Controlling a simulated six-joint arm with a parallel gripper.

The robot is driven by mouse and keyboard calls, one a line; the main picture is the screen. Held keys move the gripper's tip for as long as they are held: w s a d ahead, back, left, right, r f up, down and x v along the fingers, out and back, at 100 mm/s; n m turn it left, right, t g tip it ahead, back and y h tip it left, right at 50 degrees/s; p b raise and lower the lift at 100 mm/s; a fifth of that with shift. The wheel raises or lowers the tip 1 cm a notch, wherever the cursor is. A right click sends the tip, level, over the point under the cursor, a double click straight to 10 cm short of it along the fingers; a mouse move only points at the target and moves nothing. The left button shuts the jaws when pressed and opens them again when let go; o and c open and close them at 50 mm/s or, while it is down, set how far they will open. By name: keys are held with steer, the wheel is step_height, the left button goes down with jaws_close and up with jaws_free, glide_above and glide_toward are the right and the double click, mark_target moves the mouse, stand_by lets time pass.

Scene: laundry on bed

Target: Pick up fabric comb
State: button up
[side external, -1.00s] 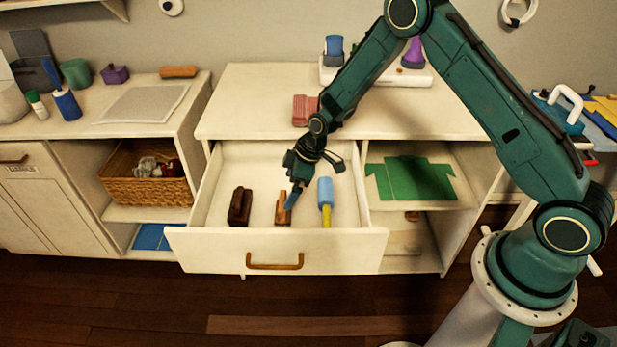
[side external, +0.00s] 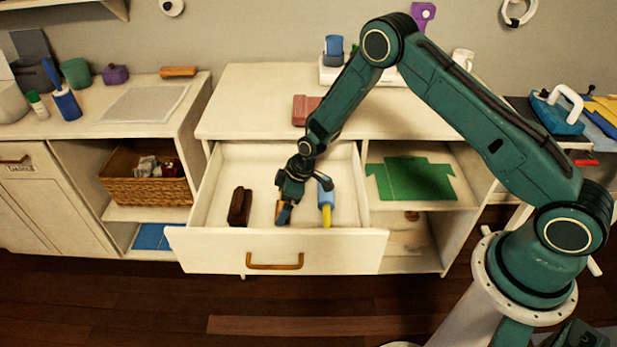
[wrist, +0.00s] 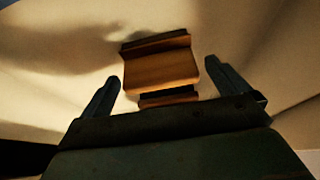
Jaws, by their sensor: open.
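A small orange-brown wooden tool (wrist: 161,70), which looks like the fabric comb, lies in the open drawer between a dark brush and a blue roller. In the side view only a bit of it (side external: 278,215) shows, as my gripper (side external: 284,212) covers the rest. In the wrist view my gripper (wrist: 164,80) is open, with one finger on each side of the tool. Clear gaps show between the fingers and the tool. I cannot tell how high the fingers are above the drawer floor.
The dark brown brush (side external: 240,206) lies left in the drawer (side external: 217,236). The blue and yellow roller (side external: 326,205) lies close on the right. The drawer's front panel and side walls stand up around them. A reddish block (side external: 304,109) sits on the cabinet top behind.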

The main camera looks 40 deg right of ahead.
steer(key=shift+x, duration=1.15)
steer(key=shift+c, duration=0.4)
steer(key=c, duration=0.9)
